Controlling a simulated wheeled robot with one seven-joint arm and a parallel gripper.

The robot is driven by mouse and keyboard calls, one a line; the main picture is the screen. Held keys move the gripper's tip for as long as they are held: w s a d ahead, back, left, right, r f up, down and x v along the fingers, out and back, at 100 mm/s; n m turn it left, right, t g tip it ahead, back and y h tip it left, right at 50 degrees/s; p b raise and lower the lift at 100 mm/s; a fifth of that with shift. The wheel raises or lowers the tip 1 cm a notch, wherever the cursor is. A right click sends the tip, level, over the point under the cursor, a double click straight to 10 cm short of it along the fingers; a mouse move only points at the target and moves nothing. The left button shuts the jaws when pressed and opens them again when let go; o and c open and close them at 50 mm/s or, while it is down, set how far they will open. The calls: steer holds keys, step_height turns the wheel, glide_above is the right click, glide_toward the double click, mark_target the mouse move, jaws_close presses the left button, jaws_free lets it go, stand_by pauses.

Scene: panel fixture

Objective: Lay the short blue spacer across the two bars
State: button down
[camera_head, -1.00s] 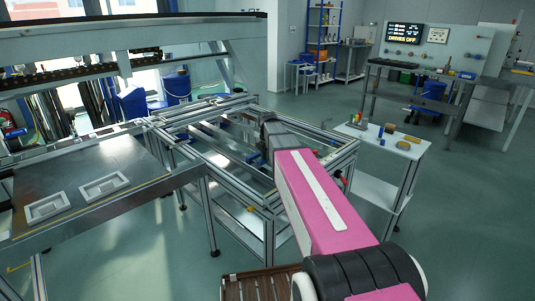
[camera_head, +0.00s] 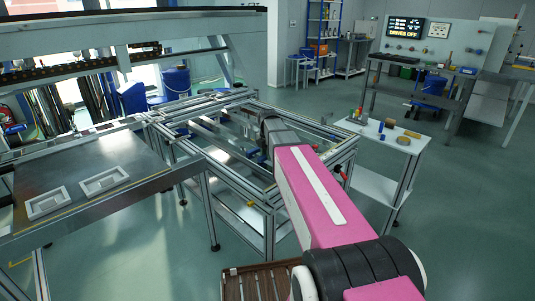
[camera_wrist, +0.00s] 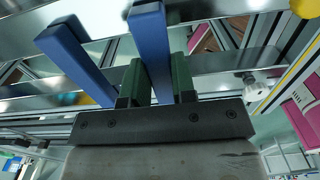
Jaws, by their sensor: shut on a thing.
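My gripper (camera_wrist: 158,66) has green fingers and is shut on a blue spacer (camera_wrist: 150,32) in the wrist view. The spacer points away from the gripper, over two shiny metal bars, a far bar (camera_wrist: 215,8) and a nearer bar (camera_wrist: 228,62). I cannot tell whether it touches them. A second blue piece (camera_wrist: 75,62) lies at a slant to the left, apart from my gripper, and appears to span the bars. In the head view, my arm hides most of the gripper and spacer over the aluminium frame (camera_head: 315,127).
A grey table (camera_head: 120,205) with two pale trays (camera_head: 103,181) adjoins the frame's left side. A white trolley (camera_head: 425,128) with small parts stands at the right. Yellow round things (camera_wrist: 303,8) show at the wrist view's edges. Open floor lies at the right.

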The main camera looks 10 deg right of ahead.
steer(key=shift+f, duration=0.1)
steer(key=c, duration=1.4)
jaws_free()
steer(key=o, duration=0.6)
steer(key=shift+c, duration=0.2)
